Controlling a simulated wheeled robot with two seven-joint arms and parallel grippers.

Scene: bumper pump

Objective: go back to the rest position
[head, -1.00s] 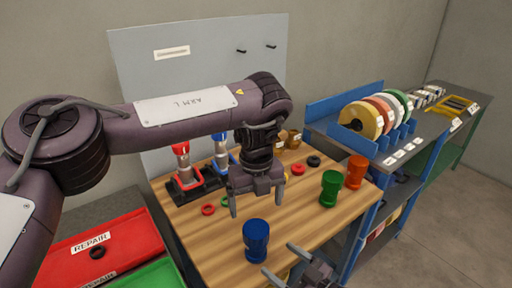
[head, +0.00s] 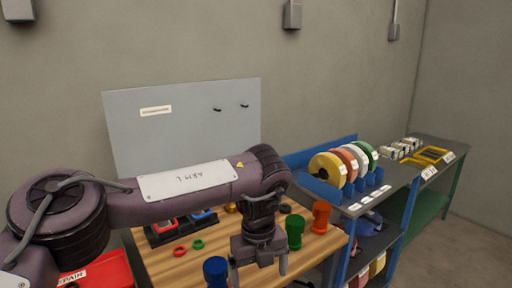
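My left arm reaches in from the left across the view. My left gripper (head: 260,268) hangs open and empty over the wooden table (head: 165,268), fingers pointing down, between the blue bumper (head: 215,272) and the green bumper (head: 294,232). An orange bumper (head: 321,216) stands to the right of the green one. A red ring (head: 180,251) and a green ring (head: 198,244) lie on the table to the left. My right gripper is not in view.
A grey pegboard panel (head: 185,120) stands behind the table. A blue rack (head: 345,170) with several coloured discs is at the right, beside a grey shelf (head: 440,150). A red bin (head: 100,272) labelled REPAIR is partly hidden at the lower left by my arm.

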